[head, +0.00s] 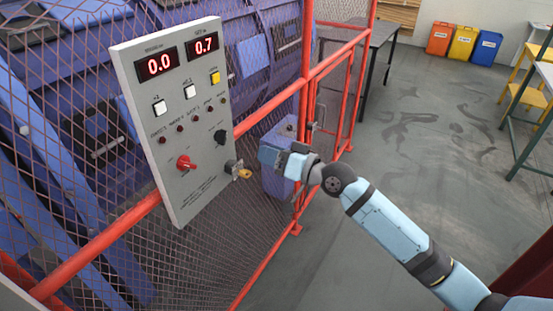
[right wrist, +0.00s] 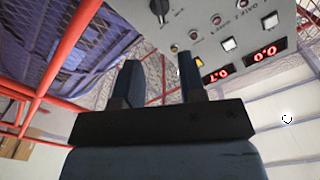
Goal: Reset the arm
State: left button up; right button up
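The grey control panel (head: 185,120) is mounted on the red-framed mesh fence. It has two red displays reading 0.0 and 0.7, white and yellow buttons, a red rotary switch (head: 186,163) and a black knob (head: 220,137). A brass padlock-like piece (head: 240,171) sits at its lower right edge. My right gripper (head: 268,156) is just right of the panel, apart from it. In the right wrist view its two fingers (right wrist: 160,72) are spread with nothing between them, and the panel (right wrist: 215,20) appears upside down beyond. My left gripper is not in view.
The red fence rail (head: 270,115) runs beside the panel, with blue strander machinery behind the mesh. A blue box (head: 277,180) is behind my right gripper. A dark table (head: 375,40) and coloured bins (head: 463,42) stand farther back. The grey floor at right is largely clear.

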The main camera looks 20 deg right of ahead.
jog(key=shift+s+d, duration=0.45)
jog(key=shift+s, duration=0.1)
jog(key=s+d+f+n+g+h+p, duration=0.1)
jog(key=s+f+h+p, duration=0.3)
jog(key=s+f, duration=2.3)
jog(key=s+d+g+h, duration=0.1)
jog(key=h, duration=0.3)
jog(key=shift+s+d+f+g+h, duration=0.15)
jog(key=shift+f+g+h, duration=0.1)
jog(key=shift+g+h, duration=0.05)
